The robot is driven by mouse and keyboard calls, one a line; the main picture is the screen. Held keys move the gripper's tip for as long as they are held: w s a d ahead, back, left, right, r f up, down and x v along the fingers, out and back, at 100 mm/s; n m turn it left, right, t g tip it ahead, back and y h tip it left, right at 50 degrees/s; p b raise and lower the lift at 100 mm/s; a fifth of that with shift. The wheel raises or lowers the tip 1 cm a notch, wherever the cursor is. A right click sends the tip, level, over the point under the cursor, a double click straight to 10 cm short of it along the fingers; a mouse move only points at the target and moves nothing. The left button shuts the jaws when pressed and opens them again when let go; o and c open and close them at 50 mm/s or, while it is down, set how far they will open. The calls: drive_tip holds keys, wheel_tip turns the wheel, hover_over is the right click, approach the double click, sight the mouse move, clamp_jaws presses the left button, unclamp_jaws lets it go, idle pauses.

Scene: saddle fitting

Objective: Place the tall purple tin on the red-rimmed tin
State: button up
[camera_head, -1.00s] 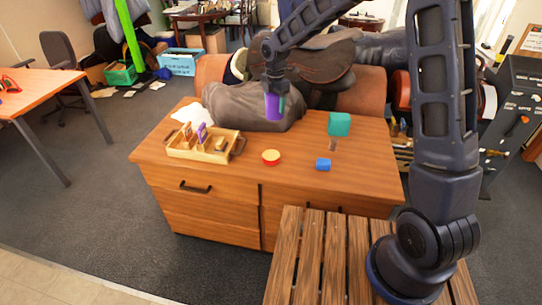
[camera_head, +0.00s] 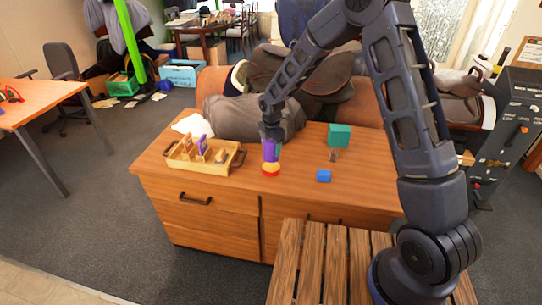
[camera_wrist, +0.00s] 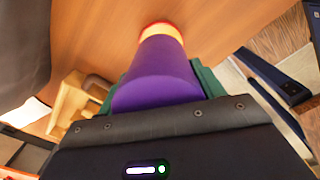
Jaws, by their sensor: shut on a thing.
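The tall purple tin (camera_head: 269,151) is upright in my gripper (camera_head: 271,140) in the head view. The red-rimmed tin (camera_head: 271,169), with a yellowish top, sits on the wooden cabinet top directly below it. The purple tin's lower end is at or just above that top; I cannot tell whether they touch. In the wrist view the purple tin (camera_wrist: 158,75) fills the middle and hides part of the red-rimmed tin (camera_wrist: 161,30) beyond its end. My gripper is shut on the purple tin, with green finger parts at its sides.
A wooden tray (camera_head: 190,162) with several small items stands left of the tins. A grey cushion (camera_head: 240,118) and a brown saddle lie behind. The cabinet's front edge is clear.

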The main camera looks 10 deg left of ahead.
sight(271, 155)
drive_tip(key=shift+f, duration=2.25)
drive_tip(key=shift+f, duration=0.15)
drive_tip(key=o, duration=1.2)
wheel_tip(271, 155, up, 12)
drive_tip(key=shift+d+r, duration=0.1)
drive_tip(key=shift+r, duration=0.05)
